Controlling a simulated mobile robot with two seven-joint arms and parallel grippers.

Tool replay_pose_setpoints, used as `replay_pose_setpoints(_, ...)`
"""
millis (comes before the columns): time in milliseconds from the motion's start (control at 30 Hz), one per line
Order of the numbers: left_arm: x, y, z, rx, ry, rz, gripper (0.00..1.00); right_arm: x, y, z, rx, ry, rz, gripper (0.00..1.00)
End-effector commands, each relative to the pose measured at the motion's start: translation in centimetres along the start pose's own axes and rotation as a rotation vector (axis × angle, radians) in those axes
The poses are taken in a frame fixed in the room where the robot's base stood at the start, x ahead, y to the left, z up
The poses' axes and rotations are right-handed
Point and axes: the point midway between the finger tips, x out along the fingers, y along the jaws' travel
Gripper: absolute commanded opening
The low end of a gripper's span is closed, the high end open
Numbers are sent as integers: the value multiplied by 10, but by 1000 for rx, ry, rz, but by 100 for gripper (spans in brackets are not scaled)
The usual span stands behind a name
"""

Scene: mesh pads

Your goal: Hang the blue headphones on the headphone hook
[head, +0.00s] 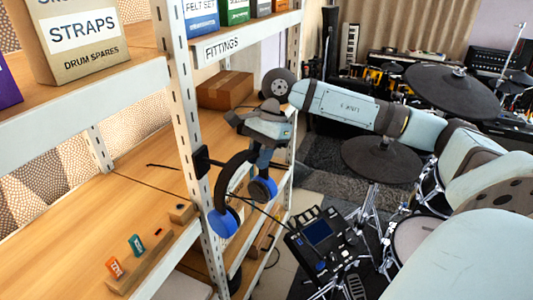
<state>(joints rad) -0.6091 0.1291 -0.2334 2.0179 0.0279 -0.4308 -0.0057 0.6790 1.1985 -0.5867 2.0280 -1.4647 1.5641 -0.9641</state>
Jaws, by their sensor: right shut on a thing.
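The blue headphones (222,222) have a black headband and blue ear cups. They hang tilted beside the white shelf post, one cup low at the left and the other just under my gripper. My right gripper (260,162) comes in from the right and is shut on the headphones near the right-hand cup. The headphone hook (201,161) shows as a black plate on the post. The headband is right next to it, and I cannot tell whether they touch. My left gripper is not in view.
A wooden shelf (100,225) at the left carries small orange and teal packets. A cardboard box (225,90) sits on the shelf behind my gripper. A drum module (322,240), cymbal pads (382,160) and drums stand at the right, below my right arm.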

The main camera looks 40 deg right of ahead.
Motion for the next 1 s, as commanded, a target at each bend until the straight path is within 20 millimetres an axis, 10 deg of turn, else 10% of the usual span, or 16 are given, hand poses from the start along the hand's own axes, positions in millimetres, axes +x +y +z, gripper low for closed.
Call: replay_pose_setpoints(1000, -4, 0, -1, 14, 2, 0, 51, 23, -50, 8, -1, 0, -2, 0)
